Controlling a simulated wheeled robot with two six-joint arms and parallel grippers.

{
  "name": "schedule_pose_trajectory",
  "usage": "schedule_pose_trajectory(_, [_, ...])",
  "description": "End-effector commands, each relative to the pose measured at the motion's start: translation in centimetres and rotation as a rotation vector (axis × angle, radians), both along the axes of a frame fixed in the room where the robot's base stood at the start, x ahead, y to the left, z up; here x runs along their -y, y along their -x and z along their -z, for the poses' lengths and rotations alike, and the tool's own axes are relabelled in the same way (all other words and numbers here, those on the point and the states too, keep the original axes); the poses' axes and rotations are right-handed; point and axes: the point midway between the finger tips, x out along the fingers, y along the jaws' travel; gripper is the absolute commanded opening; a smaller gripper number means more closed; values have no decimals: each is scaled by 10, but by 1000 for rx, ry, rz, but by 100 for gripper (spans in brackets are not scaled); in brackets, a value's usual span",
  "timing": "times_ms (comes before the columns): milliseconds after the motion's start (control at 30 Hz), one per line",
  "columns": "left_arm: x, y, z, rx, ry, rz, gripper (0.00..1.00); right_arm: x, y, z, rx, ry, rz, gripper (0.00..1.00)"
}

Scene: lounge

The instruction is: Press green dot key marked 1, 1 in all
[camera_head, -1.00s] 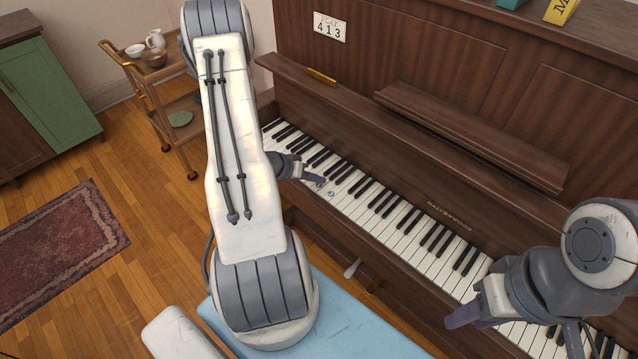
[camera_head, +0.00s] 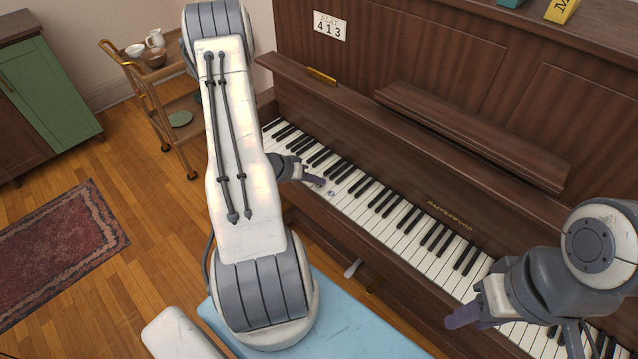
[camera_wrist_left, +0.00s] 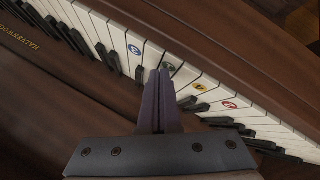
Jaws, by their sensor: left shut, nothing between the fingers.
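In the left wrist view the key with the green dot (camera_wrist_left: 168,66) lies right at the tips of my left gripper (camera_wrist_left: 158,72). Its mark is too small to read surely. The two fingers are together and empty; whether they touch the key I cannot tell. Neighbouring white keys carry a blue dot (camera_wrist_left: 134,49), a yellow dot (camera_wrist_left: 200,87) and a red dot (camera_wrist_left: 229,105). In the head view my left gripper (camera_head: 321,183) is over the keyboard, just left of the blue dot (camera_head: 332,194); the green dot is hidden there. My right gripper (camera_head: 452,321) is in front of the keyboard's near right part.
The brown upright piano (camera_head: 430,110) bears a card (camera_head: 330,27) reading 413. A blue-topped bench (camera_head: 350,325) stands in front of it. A wooden trolley (camera_head: 165,105) with dishes is at the back left. Black keys lie close to the left fingers.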

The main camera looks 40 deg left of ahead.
Motion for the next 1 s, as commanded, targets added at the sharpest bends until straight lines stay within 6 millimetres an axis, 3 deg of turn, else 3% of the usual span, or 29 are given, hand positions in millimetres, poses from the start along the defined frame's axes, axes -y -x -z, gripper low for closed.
schedule_pose_trajectory(1000, [3,1,12,-8,3,6,0,0,0,4,0,0,0,40])
